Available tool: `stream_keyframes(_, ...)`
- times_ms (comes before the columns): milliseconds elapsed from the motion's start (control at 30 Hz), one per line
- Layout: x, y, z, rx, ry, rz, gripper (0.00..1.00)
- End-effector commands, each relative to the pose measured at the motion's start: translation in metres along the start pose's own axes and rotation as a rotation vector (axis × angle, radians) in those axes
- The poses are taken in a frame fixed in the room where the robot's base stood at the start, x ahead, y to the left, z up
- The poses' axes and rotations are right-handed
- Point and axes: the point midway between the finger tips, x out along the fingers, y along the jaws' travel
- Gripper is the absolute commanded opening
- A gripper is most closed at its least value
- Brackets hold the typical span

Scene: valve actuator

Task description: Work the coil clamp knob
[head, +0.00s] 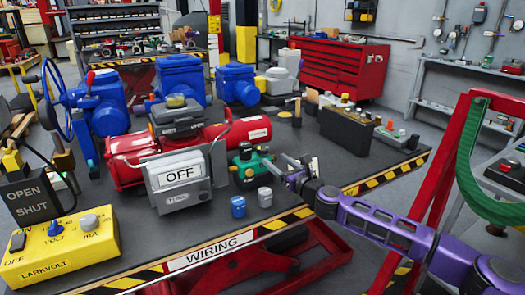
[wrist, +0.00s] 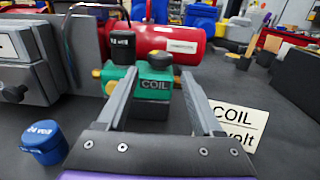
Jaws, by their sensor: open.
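A green block labelled COIL (wrist: 153,84) stands on the bench, and also shows in the head view (head: 250,171). A black cylinder with pale lettering (wrist: 122,46) stands up from its left part. A dark round knob (wrist: 160,59) sits on top at its right; I cannot tell for certain that this is the clamp knob. My gripper (head: 280,167) is open and empty, to the right of the block. In the wrist view its fingers (wrist: 157,76) point toward the block, one to each side, apart from the knob. The left finger partly hides the block's left side.
A blue cap marked 24 volt (wrist: 43,144) and a grey cap (head: 265,197) stand in front of the block. A card (wrist: 240,121) is beside the right finger. The grey OFF box (head: 180,180) and red cylinder (wrist: 172,44) crowd the left and back.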

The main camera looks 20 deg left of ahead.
Motion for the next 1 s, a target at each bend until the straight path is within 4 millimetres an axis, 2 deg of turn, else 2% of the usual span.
stream_keyframes(33, 0.011, 0.001, 0.0, -0.002, 0.0, 0.001, 0.68)
stream_keyframes(200, 0.043, 0.001, 0.001, -0.002, -0.001, 0.0, 0.68)
stream_keyframes(500, 0.082, 0.001, 0.001, -0.002, -0.001, 0.0, 0.68)
stream_keyframes(700, 0.092, 0.0, 0.001, -0.001, -0.001, 0.0, 0.68)
stream_keyframes(1000, 0.093, 0.0, 0.001, -0.001, 0.0, 0.0, 0.66)
